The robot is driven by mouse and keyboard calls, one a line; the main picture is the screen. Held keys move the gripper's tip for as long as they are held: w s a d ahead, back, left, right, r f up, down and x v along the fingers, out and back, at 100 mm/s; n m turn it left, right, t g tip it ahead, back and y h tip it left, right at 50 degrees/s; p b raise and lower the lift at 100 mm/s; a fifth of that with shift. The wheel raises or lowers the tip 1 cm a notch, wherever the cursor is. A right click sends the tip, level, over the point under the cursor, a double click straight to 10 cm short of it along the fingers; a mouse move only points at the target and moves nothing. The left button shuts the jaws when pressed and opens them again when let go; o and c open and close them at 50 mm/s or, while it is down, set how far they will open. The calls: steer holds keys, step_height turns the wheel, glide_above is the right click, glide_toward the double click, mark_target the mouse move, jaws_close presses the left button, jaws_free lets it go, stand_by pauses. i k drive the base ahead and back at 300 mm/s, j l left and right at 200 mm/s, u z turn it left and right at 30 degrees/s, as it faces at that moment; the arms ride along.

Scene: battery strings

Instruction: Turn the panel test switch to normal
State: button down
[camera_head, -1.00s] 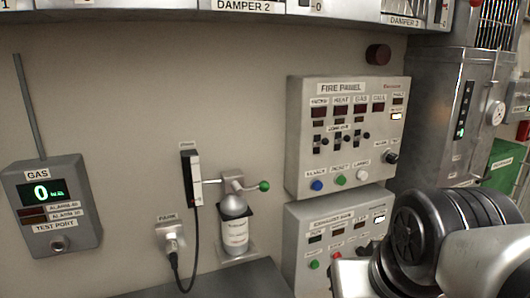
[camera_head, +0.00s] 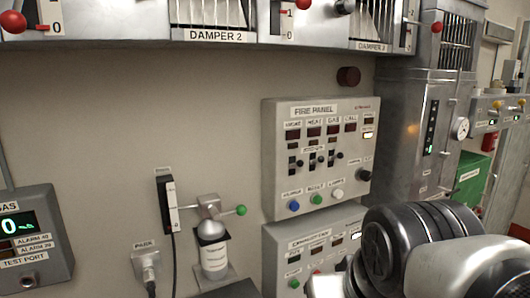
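The fire panel (camera_head: 318,155) is a light grey box on the wall, right of the middle. It has several small dark displays on top, a row of small toggle switches (camera_head: 312,160) in the middle, and blue, green and white buttons below. A black rotary knob (camera_head: 365,174) sits at its lower right; its label and the way it points are too small to read. My arm fills the lower right corner, in front of the lower panel and right of the fire panel. My gripper is not visible.
A second panel (camera_head: 270,258) sits just below, partly hidden by my arm. A gas meter (camera_head: 35,240) is at lower left, and a bottle (camera_head: 212,250) with a green-tipped valve left of the panels. Damper boxes (camera_head: 290,40) overhang above. A metal cabinet (camera_head: 405,130) stands right.

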mark_target(365, 176)
steer(key=i+l, duration=0.1)
steer(key=l, duration=0.8)
steer(key=i+l+u, duration=0.15)
steer(key=l, duration=0.75)
steer(key=k, duration=0.05)
